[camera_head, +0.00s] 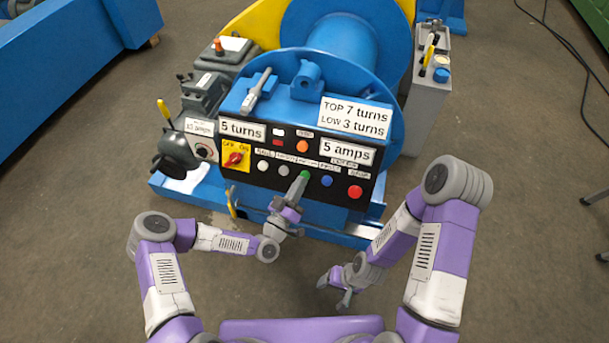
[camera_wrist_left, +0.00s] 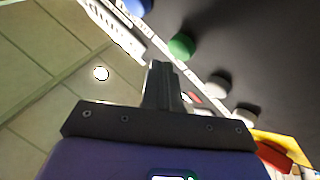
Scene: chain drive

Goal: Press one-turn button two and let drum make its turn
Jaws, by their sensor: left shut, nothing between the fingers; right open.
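A black control panel (camera_head: 310,185) on the blue machine carries a row of buttons: white (camera_head: 263,165), grey (camera_head: 284,170), green (camera_head: 305,174), blue (camera_head: 326,181) and red (camera_head: 354,191). Their small labels are too blurred to tell which is button two. My left gripper (camera_head: 301,181) is shut and empty, its tip at the green button. In the left wrist view, the fingertips (camera_wrist_left: 162,67) are close beside the green button (camera_wrist_left: 181,46); I cannot tell whether they touch. The blue drum (camera_head: 345,40) stands behind the panel. My right gripper (camera_head: 340,292) is open, low in front of the machine.
A red switch on a yellow plate (camera_head: 235,158) is at the panel's left, with an orange lamp (camera_head: 302,146) above the buttons. Signs read 5 turns, 5 amps, TOP 7 turns and LOW 3 turns. A grey box (camera_head: 428,95) stands right; the floor in front is clear.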

